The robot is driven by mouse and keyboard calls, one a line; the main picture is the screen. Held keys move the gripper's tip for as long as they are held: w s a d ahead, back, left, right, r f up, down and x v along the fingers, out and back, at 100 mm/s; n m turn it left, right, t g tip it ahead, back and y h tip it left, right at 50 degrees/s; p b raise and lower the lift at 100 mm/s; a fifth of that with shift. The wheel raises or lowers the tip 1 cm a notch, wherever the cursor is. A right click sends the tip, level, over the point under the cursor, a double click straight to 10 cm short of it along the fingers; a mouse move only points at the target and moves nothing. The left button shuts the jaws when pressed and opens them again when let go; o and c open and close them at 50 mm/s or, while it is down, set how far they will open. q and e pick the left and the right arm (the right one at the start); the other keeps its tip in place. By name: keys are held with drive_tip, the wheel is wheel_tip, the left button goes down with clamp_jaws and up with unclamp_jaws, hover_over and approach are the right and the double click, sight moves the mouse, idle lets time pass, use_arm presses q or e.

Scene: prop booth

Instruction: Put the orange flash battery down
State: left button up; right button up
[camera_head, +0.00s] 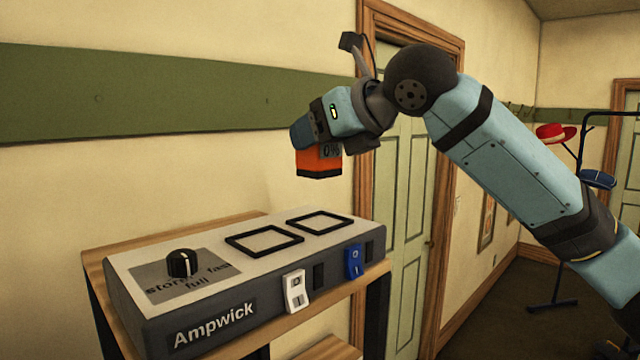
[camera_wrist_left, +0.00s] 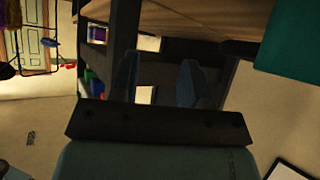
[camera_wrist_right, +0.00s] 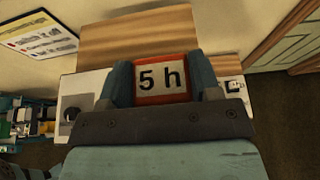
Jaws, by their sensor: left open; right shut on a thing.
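The orange flash battery (camera_head: 318,162) is held in the air by my right gripper (camera_head: 308,135), above and behind the charger. In the right wrist view the battery (camera_wrist_right: 161,79) sits between both fingers and shows a "5 h" label. The grey Ampwick charger (camera_head: 240,270) has two black-framed square bays (camera_head: 264,240) on top, both empty. It has a knob (camera_head: 182,264), a white switch (camera_head: 295,291) and a blue switch (camera_head: 354,262). My left gripper (camera_wrist_left: 158,82) shows only in the left wrist view, open and empty.
The charger stands on a wooden shelf unit (camera_head: 95,262). A green door (camera_head: 405,180) is behind it. At the right is a rack with a red hat (camera_head: 556,133) and a blue cap (camera_head: 598,179). The air between battery and charger is clear.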

drive_tip(key=shift+f, duration=3.55)
drive_tip(key=o, duration=1.1)
drive_tip(key=shift+f, duration=0.1)
drive_tip(key=shift+r, duration=0.2)
drive_tip(key=v, duration=1.2)
drive_tip(key=shift+s+f, duration=0.1)
drive_tip(key=shift+f, duration=0.05)
